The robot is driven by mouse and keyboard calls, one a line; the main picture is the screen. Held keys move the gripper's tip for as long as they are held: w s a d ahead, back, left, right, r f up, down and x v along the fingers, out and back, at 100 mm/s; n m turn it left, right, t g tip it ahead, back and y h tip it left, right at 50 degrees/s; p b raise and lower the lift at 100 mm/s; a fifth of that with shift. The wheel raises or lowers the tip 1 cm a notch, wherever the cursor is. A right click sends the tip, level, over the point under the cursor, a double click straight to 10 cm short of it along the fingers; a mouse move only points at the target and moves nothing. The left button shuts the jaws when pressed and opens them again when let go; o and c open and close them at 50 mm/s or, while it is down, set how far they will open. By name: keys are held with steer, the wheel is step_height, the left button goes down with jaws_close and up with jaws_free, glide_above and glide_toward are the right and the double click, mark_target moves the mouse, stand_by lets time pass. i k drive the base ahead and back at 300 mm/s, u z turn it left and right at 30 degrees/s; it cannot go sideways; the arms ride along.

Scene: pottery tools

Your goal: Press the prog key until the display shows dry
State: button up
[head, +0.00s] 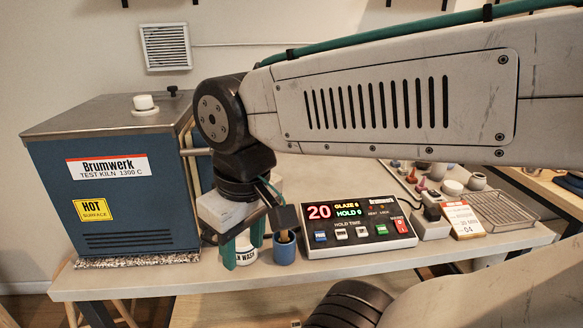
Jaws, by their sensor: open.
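The controller box (355,243) lies on the bench at centre right. Its display (335,211) shows a red 20, with "GLAZE 6" in yellow and "HOLD 0" in green. A row of keys runs below it. The blue key (320,237) at the left end seems to be the prog key, though its lettering is too small to be sure. White keys, a green key (382,228) and a red key (401,226) follow to its right. My gripper (243,253) points down, open, left of the controller. Its teal fingers overlap a white jar in the picture.
The white jar (243,257) and a blue cup (284,253) stand left of the controller, near the front edge. The blue kiln (120,205) marked "HOT SURFACE" is further left. A tag (464,219), wire rack (502,211) and small cones crowd the right.

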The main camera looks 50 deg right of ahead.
mark_target(319, 236)
steer(key=z, duration=0.75)
steer(key=k, duration=0.15)
steer(key=z, duration=0.75)
